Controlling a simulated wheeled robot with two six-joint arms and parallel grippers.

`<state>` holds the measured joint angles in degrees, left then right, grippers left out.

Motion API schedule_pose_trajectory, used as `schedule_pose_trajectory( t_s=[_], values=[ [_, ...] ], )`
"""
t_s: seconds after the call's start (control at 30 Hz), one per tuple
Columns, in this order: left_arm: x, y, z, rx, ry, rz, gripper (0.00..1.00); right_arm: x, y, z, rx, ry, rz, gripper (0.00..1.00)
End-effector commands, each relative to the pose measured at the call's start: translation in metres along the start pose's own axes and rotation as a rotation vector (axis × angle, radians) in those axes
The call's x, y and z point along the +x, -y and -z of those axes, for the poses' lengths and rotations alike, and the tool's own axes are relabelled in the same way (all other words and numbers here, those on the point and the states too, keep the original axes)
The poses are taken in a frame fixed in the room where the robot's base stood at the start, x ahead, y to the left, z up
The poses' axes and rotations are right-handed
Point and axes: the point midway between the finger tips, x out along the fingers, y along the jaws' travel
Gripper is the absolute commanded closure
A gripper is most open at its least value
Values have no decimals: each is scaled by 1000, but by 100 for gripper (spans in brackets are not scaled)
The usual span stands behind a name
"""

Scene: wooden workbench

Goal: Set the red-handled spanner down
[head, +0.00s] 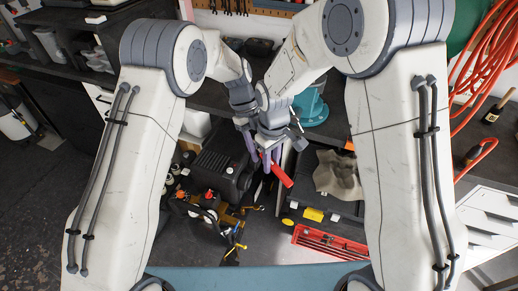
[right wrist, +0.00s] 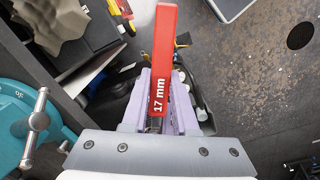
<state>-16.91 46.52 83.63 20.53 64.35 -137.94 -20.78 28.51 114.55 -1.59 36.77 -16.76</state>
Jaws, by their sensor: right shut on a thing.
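The red-handled spanner shows in the head view as a red handle (head: 282,175) slanting down to the right below my grippers. In the right wrist view its red handle (right wrist: 165,50), marked "17 mm", stands out between the lilac fingers. My right gripper (head: 270,158) is shut on the spanner and holds it over the dark area with the tool boxes. The metal part of the spanner is mostly hidden by the fingers. My left gripper (head: 248,140) is close beside the right one, partly covered by it; its finger gap is not clear.
A blue-green vise (head: 313,108) stands behind the grippers to the right. A dark open toolbox (head: 322,212) with a crumpled beige cloth (head: 338,175) lies to the right. A black machine (head: 222,172) is at left, and a red tool tray (head: 330,242) lies in front.

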Motion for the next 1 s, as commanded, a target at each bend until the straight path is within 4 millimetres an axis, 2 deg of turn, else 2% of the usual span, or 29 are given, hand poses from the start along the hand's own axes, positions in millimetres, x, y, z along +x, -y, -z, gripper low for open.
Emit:
schedule_pose_trajectory(
  t_s=[0.03, 0.07, 0.2, 0.23, 0.3, 0.33, 0.63, 0.73, 0.87, 1.0],
  values=[
    [0, 0, 0, 0, 0, 0, 87, 0, 0, 0, 0, 0, 0, 100],
    [0, 0, 0, 0, 1, 0, 98, 0, 0, 0, 0, 0, 0, 100],
    [0, 1, 0, 0, 1, 3, 100, 0, 1, 0, -2, -1, 0, 100],
    [-1, 1, 0, 0, 1, 4, 100, 0, 1, 0, -2, -1, 1, 69],
    [-1, 2, 0, 0, 1, 5, 100, 0, 1, 0, -2, -1, 1, 42],
    [-1, 2, 0, 0, 1, 4, 100, 0, 1, 0, -2, -1, 1, 38],
    [-1, 0, 0, 0, 0, 1, 100, -1, 0, 0, 0, -1, 0, 38],
    [-1, 0, 0, 0, 0, 1, 100, -8, 0, 1, 0, -4, -1, 38],
    [-1, 0, 0, 0, 0, 1, 100, -28, 0, 2, 0, -7, -2, 38],
    [-1, 0, 0, 0, 0, 0, 100, -59, 0, 2, 0, -8, -2, 38]
  ],
)
